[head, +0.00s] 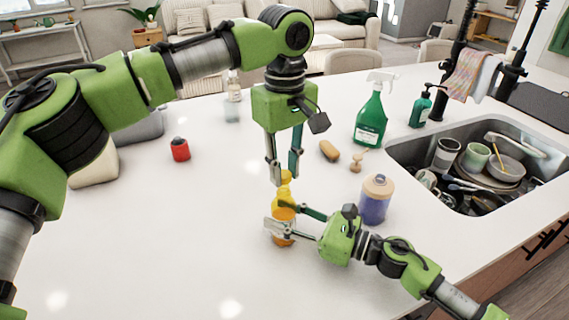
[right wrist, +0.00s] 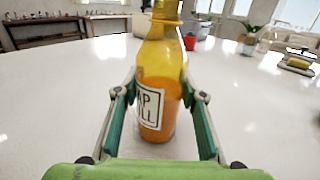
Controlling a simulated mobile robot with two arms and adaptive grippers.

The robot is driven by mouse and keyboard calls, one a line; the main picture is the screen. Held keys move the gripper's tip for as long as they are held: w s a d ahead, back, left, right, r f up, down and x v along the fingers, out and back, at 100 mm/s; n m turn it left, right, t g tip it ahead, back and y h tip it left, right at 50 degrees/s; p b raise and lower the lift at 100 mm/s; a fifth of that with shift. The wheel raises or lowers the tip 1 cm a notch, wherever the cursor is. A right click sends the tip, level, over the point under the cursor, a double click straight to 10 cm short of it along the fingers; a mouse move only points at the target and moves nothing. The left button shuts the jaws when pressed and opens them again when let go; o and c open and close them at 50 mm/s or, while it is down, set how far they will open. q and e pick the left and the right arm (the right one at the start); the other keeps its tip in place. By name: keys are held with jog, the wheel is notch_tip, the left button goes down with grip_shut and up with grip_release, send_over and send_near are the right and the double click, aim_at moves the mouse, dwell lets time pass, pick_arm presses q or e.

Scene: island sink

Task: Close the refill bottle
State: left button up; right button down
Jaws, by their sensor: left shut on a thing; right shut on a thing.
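The refill bottle (head: 284,212) is a see-through amber bottle with orange liquid inside, standing upright on the white counter. In the right wrist view the bottle (right wrist: 158,100) shows a white label with dark letters, and its top is cut off by the frame. My right gripper (head: 280,217) is shut on the bottle's body from the right side. My left gripper (head: 285,178) points straight down over the bottle and is shut on a small yellow cap (head: 286,175). The cap is right above the bottle's neck; I cannot tell whether it is seated on it.
A purple bottle with a tan lid (head: 376,199) stands close to the right gripper. The sink (head: 400,150) holds dishes. A red jar (head: 180,149) stands left; the front-left counter is clear.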

aim_at(284, 214)
dwell(0.4)
pick_arm(q)
jog(key=shift+f, duration=0.85)
jog(key=shift+f, duration=0.55)
